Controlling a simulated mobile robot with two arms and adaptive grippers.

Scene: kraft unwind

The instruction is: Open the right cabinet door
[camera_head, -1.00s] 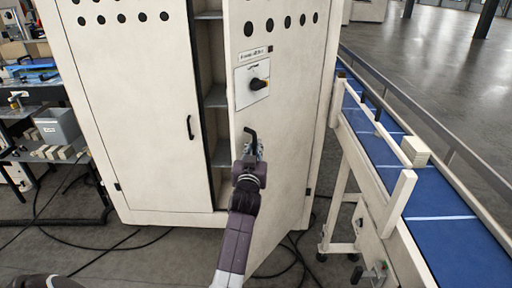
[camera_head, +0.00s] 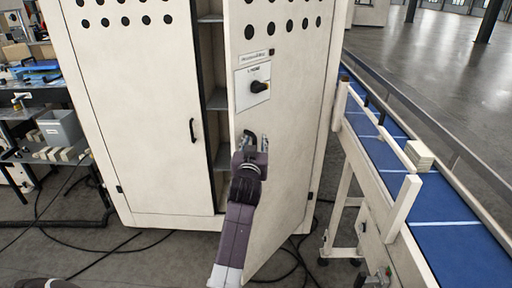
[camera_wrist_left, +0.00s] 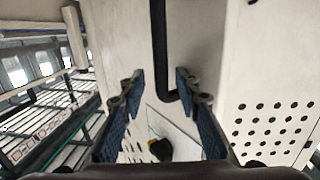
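The right cabinet door (camera_head: 290,150) is pale cream and stands ajar, with dark shelves showing in the gap at its left. It has a black rotary switch on a white plate (camera_head: 252,87). Its black handle (camera_wrist_left: 159,45) shows in the left wrist view as a bar with a bent end. My left gripper (camera_head: 252,142) is at the handle, covering much of it in the head view. In the left wrist view its fingers (camera_wrist_left: 158,80) are apart, with the handle between them, closer to the right finger. Contact cannot be told. My right gripper is not in view.
The left cabinet door (camera_head: 140,110) is closed, with its own black handle (camera_head: 193,130). A blue conveyor (camera_head: 435,205) with a pale frame stands close on the right. A workbench with a grey bin (camera_head: 60,127) is at the left. Cables lie on the floor.

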